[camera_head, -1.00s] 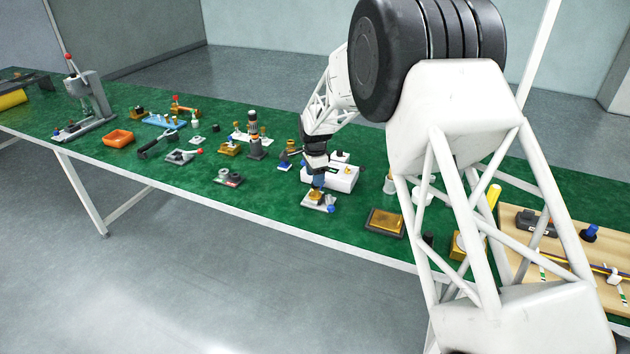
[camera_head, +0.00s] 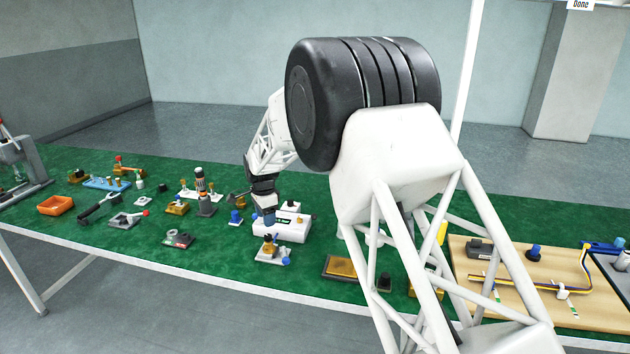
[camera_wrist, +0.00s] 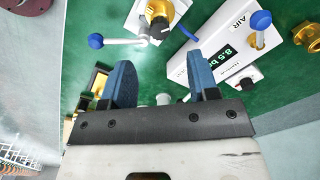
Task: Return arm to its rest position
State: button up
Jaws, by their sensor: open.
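On the green table, an orange bin (camera_head: 55,206), a blue tray (camera_head: 107,184) and small parts lie left. A gold-topped tray (camera_head: 341,267) and a wooden board (camera_head: 590,311) with cables lie right. Bare green table lies left of the fixture.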

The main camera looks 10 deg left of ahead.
jog(key=shift+r, duration=0.1)
jog(key=s+d+r+n, duration=0.1)
jog(key=s+d+r, duration=0.2)
jog(key=d+r, duration=0.45)
jog(key=s+d+r+n+t, duration=0.1)
jog(key=s+d+r, duration=0.25)
jog(key=d, duration=0.65)
jog(key=s+d+r+n, duration=0.1)
jog(key=s+d+r, duration=0.1)
jog(key=d+r, duration=0.5)
jog(key=s+d+r+n, duration=0.1)
jog(key=s+d+r, duration=0.1)
jog(key=s+d, duration=0.6)
jog(key=s+d+r+n, duration=0.1)
jog(key=s+d+r, duration=0.2)
jog(key=s+d, duration=0.45)
jog(key=s+d+f+n, duration=0.1)
jog(key=s+d+n, duration=0.1)
jog(key=s+d, duration=0.5)
jog(key=s+d+f+n+t, duration=0.1)
jog(key=s+d, duration=0.7)
jog(key=s, duration=0.8)
jog(key=shift+s+d+f+n+t, duration=0.3)
jog(key=shift+f+n, duration=0.1)
jog(key=shift+f, duration=0.3)
jog(key=shift+w, duration=0.1)
